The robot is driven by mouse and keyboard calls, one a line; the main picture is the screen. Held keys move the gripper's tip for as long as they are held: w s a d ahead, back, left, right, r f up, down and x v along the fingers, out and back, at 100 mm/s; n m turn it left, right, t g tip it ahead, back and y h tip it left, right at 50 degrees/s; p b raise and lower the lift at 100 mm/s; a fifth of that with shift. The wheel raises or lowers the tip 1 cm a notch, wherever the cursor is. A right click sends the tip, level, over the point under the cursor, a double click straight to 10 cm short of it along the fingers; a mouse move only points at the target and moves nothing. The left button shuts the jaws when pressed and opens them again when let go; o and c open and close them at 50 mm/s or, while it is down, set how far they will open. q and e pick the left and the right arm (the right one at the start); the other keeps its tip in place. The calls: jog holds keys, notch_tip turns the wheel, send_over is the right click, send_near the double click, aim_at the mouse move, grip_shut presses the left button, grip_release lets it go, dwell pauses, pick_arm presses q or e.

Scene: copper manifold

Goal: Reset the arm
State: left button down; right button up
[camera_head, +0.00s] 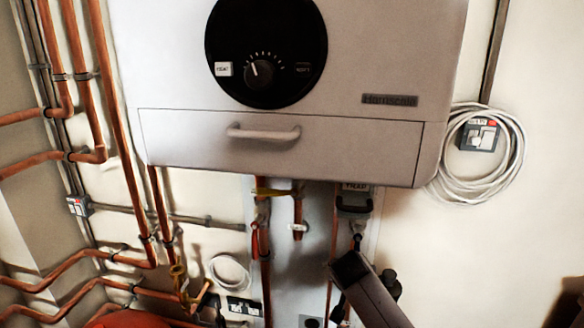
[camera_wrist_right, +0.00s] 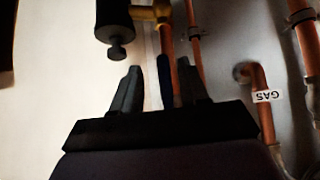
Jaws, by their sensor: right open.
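My right arm (camera_head: 372,292) comes up from the bottom of the head view, right of centre, below the boiler and in front of the pipes. Its fingers cannot be made out clearly there. In the right wrist view my right gripper (camera_wrist_right: 158,66) is open, with its two dark fingers apart. A dark narrow strip and a copper pipe (camera_wrist_right: 169,50) show in the gap; I see no object clearly gripped. My left gripper is not in view.
A white boiler (camera_head: 280,150) with a drawer handle (camera_head: 263,133) hangs above. A black cylinder (camera_wrist_right: 113,14) and a GAS label (camera_wrist_right: 268,96) are near the right gripper. Copper pipes (camera_head: 120,130) fill the left. A coiled cable (camera_head: 450,160) hangs right; the wall below it looks clear.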

jog(key=s+f+n+y+p, duration=0.1)
jog(key=s+f+n+y, duration=0.25)
jog(key=s+f, duration=1.05)
jog(key=s+d+r+n+t+y, duration=0.1)
jog(key=s, duration=0.9)
jog(key=s+d+r+n+t+y+p, duration=0.1)
jog(key=s+r+n, duration=0.1)
jog(key=s, duration=0.8)
jog(key=shift+s+d+r, duration=0.15)
jog(key=shift+r, duration=0.15)
